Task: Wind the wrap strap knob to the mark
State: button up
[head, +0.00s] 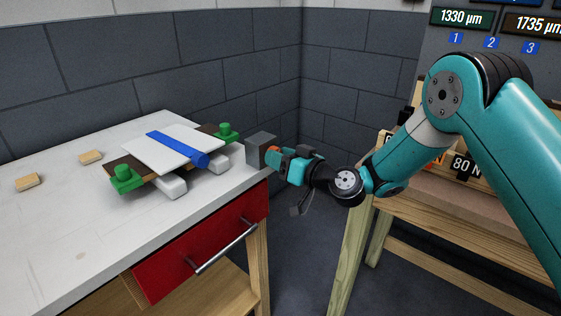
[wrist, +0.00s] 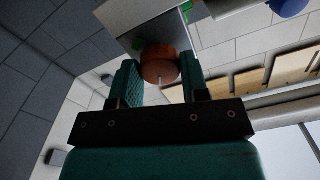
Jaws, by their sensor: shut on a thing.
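The orange-brown knob (wrist: 160,62) sits on the face of a grey block (head: 258,146) at the right corner of the white workbench. My gripper (wrist: 158,70) is shut on the knob, with a teal finger on each side. In the head view my gripper (head: 276,157) reaches the block from the right and hides most of the knob. The blue strap (head: 172,147) lies across a white panel (head: 160,151) on the bench. A thin pale line shows by the knob's lower edge in the wrist view; I cannot tell whether it is the mark.
Green clamps (head: 124,179) stand at the ends of the brown board under the panel. A red drawer (head: 205,253) with a protruding handle is below. Another wooden bench (head: 440,220) stands at the right.

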jog(key=shift+m+p, duration=3.2)
jog(key=shift+m, duration=9.1)
jog(key=o, duration=0.9)
